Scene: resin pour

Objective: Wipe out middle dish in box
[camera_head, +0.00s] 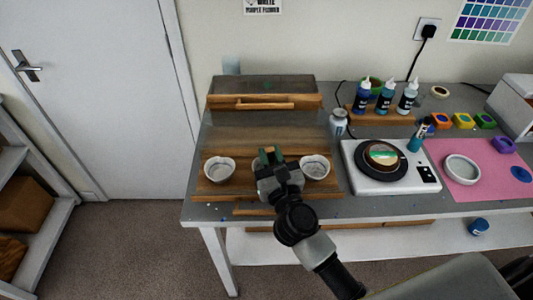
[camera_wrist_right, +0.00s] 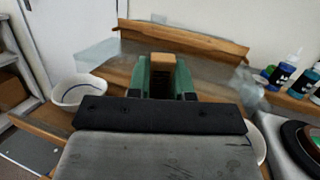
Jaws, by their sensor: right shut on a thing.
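A wooden box (camera_head: 236,143) stands on the grey table with its lid (camera_head: 285,101) raised at the back. A white dish at the left (camera_head: 219,170) and a white dish at the right (camera_head: 315,168) sit in it; they also flank my gripper in the right wrist view. The middle dish's place is hidden behind my right gripper (camera_head: 269,158). That gripper points down over the middle of the box, shut on a small tan block (camera_wrist_right: 162,62) between green finger parts. Whether the block touches a dish cannot be seen. My left gripper is out of view.
Right of the box are a white scale with a black turntable (camera_head: 381,158), a small jar (camera_head: 339,122), a teal bottle (camera_head: 418,136) and a pink mat (camera_head: 481,185) with a round white mould (camera_head: 462,169). Dropper bottles (camera_head: 385,97) stand behind on a wooden rack.

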